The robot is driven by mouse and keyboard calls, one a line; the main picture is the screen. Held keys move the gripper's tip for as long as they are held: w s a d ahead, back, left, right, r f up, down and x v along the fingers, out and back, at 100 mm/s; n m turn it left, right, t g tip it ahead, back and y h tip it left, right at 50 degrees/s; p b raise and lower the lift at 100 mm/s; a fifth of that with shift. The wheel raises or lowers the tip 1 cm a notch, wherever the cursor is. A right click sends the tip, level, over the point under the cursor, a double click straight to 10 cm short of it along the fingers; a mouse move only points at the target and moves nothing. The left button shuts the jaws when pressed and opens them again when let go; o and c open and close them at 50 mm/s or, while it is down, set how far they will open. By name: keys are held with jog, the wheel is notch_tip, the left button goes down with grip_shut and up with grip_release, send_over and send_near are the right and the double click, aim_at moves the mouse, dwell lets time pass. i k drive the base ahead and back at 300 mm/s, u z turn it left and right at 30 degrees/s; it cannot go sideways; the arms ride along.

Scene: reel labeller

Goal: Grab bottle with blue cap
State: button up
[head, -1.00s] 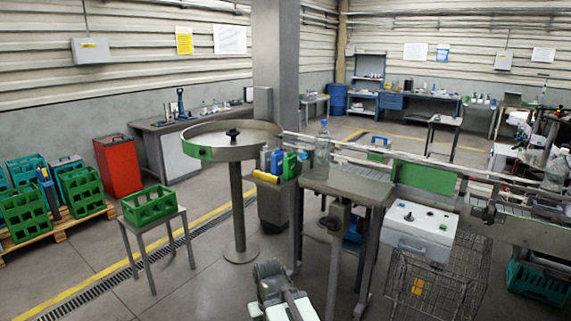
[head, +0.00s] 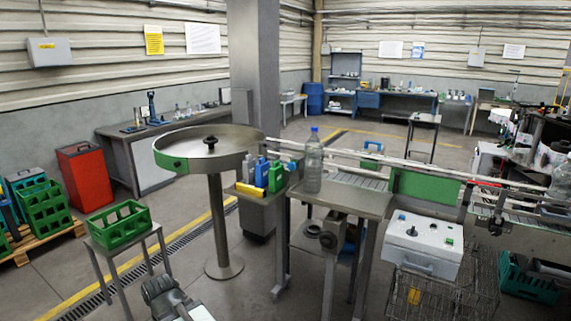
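A clear bottle with a blue cap (head: 313,162) stands upright on the small grey metal table (head: 345,199) at the end of the conveyor. It is near the table's left side, with nothing seen touching it. Part of my arm shows at the bottom edge, left of and well below the bottle. My gripper's fingers cannot be made out there.
Coloured containers (head: 262,175) sit on a side shelf just left of the bottle. A round turntable (head: 174,163) stands further left, and a green crate (head: 118,224) on a stand at lower left. A white control box (head: 421,240) is right of the table.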

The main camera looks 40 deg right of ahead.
aim_at(313, 148)
jog(key=u, duration=0.15)
jog(key=i, duration=1.6)
jog(key=z, duration=0.7)
jog(key=k, duration=0.9)
jog(key=z, duration=0.15)
jog(key=i, duration=0.7)
